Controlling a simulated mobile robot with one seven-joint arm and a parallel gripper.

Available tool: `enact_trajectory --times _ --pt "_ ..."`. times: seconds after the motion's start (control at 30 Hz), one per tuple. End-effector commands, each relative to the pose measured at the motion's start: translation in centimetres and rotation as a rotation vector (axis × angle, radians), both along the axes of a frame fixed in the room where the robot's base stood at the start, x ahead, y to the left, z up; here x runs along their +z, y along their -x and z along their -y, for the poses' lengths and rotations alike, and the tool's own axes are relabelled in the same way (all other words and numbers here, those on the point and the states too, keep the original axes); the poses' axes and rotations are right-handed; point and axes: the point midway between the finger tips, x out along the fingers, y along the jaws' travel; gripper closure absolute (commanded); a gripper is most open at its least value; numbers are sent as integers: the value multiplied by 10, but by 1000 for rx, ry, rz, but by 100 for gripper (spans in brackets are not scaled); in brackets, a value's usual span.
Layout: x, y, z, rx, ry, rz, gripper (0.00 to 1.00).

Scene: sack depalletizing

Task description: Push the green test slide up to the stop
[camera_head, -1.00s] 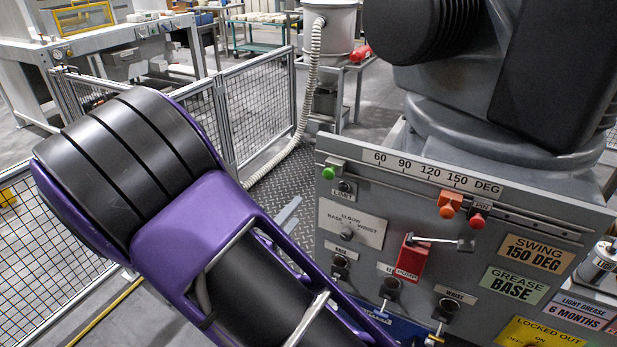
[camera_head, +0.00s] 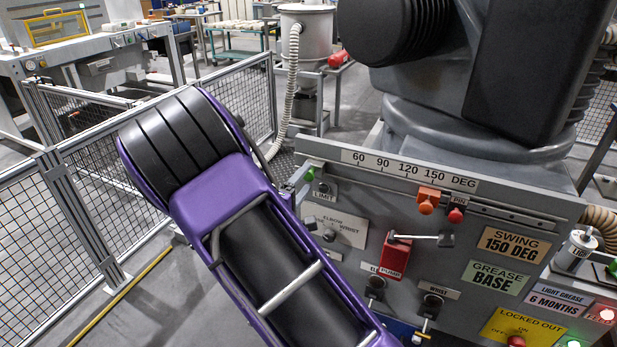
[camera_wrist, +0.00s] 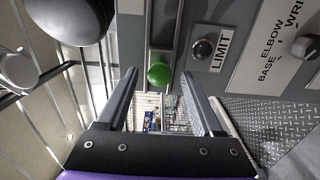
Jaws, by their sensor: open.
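The green test slide's round knob (camera_head: 309,174) is at the left end of the rail (camera_head: 500,213) on the grey panel, beneath the degree scale. In the wrist view the green knob (camera_wrist: 159,74) shows between the two finger tips. My gripper (camera_wrist: 160,88) is open, with one finger on each side of the knob and a gap on both sides. In the head view, my gripper (camera_head: 297,183) is partly hidden by my purple arm. An orange block (camera_head: 428,200) sits farther right on the rail, beside a red knob (camera_head: 456,215) under the PIN label; I cannot tell which is the stop.
Below the rail are a LIMIT button (camera_head: 324,189), a selector plate (camera_head: 336,227), a red lever block (camera_head: 397,258) and key switches. A big grey machine (camera_head: 470,150) stands above the panel. Mesh fencing (camera_head: 110,165) is behind my arm at left.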

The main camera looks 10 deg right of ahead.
Motion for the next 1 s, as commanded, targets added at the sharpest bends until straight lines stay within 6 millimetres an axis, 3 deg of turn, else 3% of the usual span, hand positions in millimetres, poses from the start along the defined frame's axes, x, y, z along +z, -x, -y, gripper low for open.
enact_trajectory --times 0.2,0.57,0.93,1.0 --pt "0 -19 14 -1 0 0 32" --pt "0 -23 16 1 0 0 33" --pt "0 -22 16 0 0 0 100" --pt "0 -22 16 0 0 0 100"
